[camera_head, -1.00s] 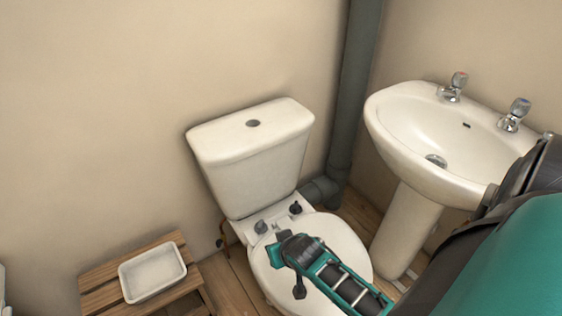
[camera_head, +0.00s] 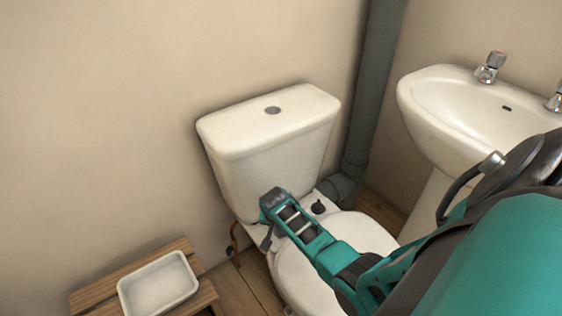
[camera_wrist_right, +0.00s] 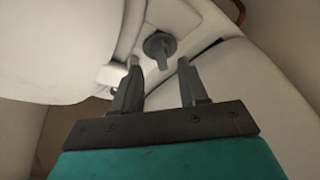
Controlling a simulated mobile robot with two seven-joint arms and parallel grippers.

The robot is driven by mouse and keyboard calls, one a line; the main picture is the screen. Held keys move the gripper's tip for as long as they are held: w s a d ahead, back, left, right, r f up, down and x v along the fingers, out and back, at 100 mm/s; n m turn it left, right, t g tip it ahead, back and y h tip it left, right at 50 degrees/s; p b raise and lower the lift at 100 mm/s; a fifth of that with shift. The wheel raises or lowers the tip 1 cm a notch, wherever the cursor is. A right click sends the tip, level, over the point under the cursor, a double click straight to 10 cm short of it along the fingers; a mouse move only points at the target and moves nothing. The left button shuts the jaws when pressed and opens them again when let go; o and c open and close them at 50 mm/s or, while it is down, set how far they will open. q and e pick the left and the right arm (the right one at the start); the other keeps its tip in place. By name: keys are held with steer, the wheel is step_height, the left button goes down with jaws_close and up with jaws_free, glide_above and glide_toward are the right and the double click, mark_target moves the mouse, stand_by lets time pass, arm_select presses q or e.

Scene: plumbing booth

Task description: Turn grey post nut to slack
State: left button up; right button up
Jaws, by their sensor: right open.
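A grey nut with a flat wing (camera_wrist_right: 159,46) sits on the white ledge between the toilet's cistern (camera_head: 268,150) and seat, seen in the right wrist view. My right gripper (camera_wrist_right: 158,72) is open and empty, with the nut just beyond the gap between its fingertips; no contact shows. In the head view my right gripper (camera_head: 270,215) is over the left side of that ledge and hides the nut there. A second, dark nut (camera_head: 318,207) shows to its right. My left gripper is not in view.
The toilet seat (camera_head: 355,232) lies under my right arm. A grey waste pipe (camera_head: 372,100) stands behind on the right, beside the basin (camera_head: 450,110). A copper pipe (camera_head: 235,243) runs left of the toilet. A white tray (camera_head: 157,285) rests on a wooden stool (camera_head: 85,298).

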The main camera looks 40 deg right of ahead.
steer(key=shift+b+x, duration=0.7)
steer(key=shift+x, duration=1.1)
jaws_close()
